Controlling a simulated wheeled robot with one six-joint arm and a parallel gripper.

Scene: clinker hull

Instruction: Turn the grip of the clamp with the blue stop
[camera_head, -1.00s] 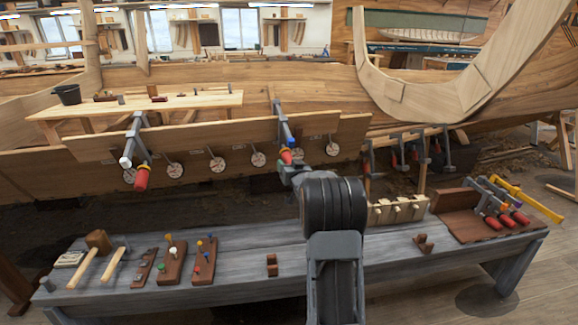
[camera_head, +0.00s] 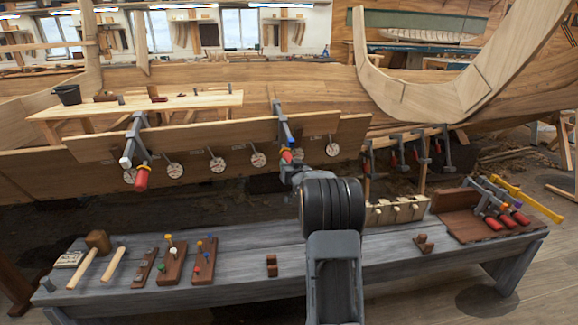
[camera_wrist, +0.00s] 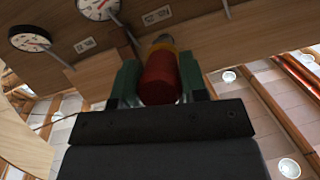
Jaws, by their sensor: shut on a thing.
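A yellow-orange collar (camera_wrist: 164,46) shows beyond the grip.
Round dials (camera_head: 217,165) hang in a row along the plank, close to both clamps. The grey bench (camera_head: 230,275) below holds mallets (camera_head: 95,255), peg boards (camera_head: 172,265) and several red-handled clamps (camera_head: 505,218) at the right. Its middle front is mostly clear.

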